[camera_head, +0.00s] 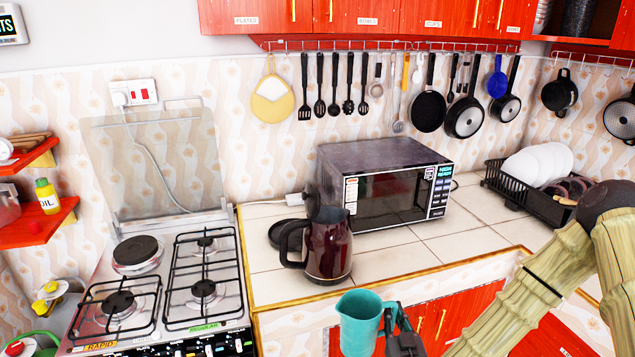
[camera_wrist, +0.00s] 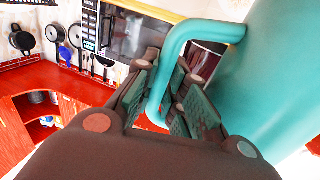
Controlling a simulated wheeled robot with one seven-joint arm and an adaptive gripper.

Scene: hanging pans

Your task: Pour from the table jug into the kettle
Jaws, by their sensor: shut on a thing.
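The teal jug (camera_head: 358,318) is upright in the head view, in front of the counter's front edge, below and slightly right of the kettle. My gripper (camera_head: 392,325) is shut on the jug's handle. In the wrist view the fingers (camera_wrist: 165,95) close around the teal handle (camera_wrist: 170,70), and the jug body (camera_wrist: 262,95) fills the right side. The dark red kettle (camera_head: 328,248) stands on the tiled counter, its black handle to the left. Its top opening is only partly visible. The jug's contents cannot be seen.
A microwave (camera_head: 385,185) stands close behind the kettle. A gas stove (camera_head: 165,285) is to the left, and a dish rack (camera_head: 530,190) with plates to the right. Pans and utensils hang on the wall. Counter tiles right of the kettle (camera_head: 430,250) are clear.

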